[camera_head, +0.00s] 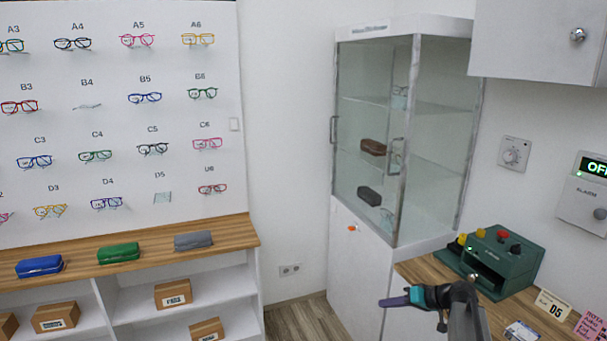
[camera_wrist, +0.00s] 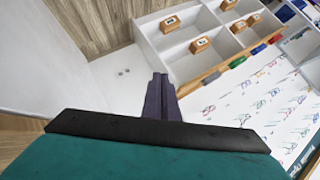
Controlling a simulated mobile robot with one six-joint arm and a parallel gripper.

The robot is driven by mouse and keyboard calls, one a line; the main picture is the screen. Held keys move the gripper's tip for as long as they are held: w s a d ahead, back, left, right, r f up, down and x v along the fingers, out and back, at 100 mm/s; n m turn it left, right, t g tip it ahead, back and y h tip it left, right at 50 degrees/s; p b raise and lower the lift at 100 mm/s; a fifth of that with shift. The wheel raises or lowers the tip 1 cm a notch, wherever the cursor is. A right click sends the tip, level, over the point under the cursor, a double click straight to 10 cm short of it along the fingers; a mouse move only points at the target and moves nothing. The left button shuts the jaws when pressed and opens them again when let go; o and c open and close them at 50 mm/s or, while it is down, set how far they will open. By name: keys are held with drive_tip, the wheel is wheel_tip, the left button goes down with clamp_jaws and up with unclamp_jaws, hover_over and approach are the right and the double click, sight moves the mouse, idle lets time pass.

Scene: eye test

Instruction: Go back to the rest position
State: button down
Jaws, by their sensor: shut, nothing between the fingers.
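My gripper (camera_head: 394,301) is at the lower right of the head view, in front of the glass cabinet's white base and left of the wooden counter. Its purple fingers point left. In the wrist view my gripper (camera_wrist: 161,78) shows its two fingers together, with nothing between them. It hangs free and touches nothing that I can see.
The glass cabinet (camera_head: 345,120) stands behind my gripper. The wooden counter (camera_head: 432,269) at right bears a green machine (camera_head: 497,258) and a "05" card (camera_head: 552,305). A shelf unit (camera_head: 230,235) with cases and boxes stands left, below the eyeglasses wall.

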drive_tip(key=s+a+f+g+h, duration=0.1)
drive_tip(key=s+a+f+g, duration=0.2)
drive_tip(key=s+a+f, duration=0.45)
drive_tip(key=s+a+f+g, duration=0.2)
drive_tip(key=s+a+f, duration=0.3)
drive_tip(key=s+f, duration=0.5)
drive_tip(key=s+a+f+g+h, duration=0.1)
drive_tip(key=s+a+f+g, duration=0.2)
drive_tip(key=s+a+f, duration=0.55)
drive_tip(key=s+d+f+n+g+h, duration=0.1)
drive_tip(key=s+f+g+h, duration=0.1)
drive_tip(key=s+f, duration=0.45)
drive_tip(key=s+d+f+g+h, duration=0.1)
drive_tip(key=s+d+f, duration=0.15)
drive_tip(key=s, duration=0.65)
drive_tip(key=s+d+m+g+h, duration=0.1)
drive_tip(key=s+d+m+h, duration=0.1)
drive_tip(key=s+d, duration=0.5)
drive_tip(key=shift+f+h, duration=0.4)
drive_tip(key=shift+h, duration=0.5)
drive_tip(key=shift+a, duration=0.2)
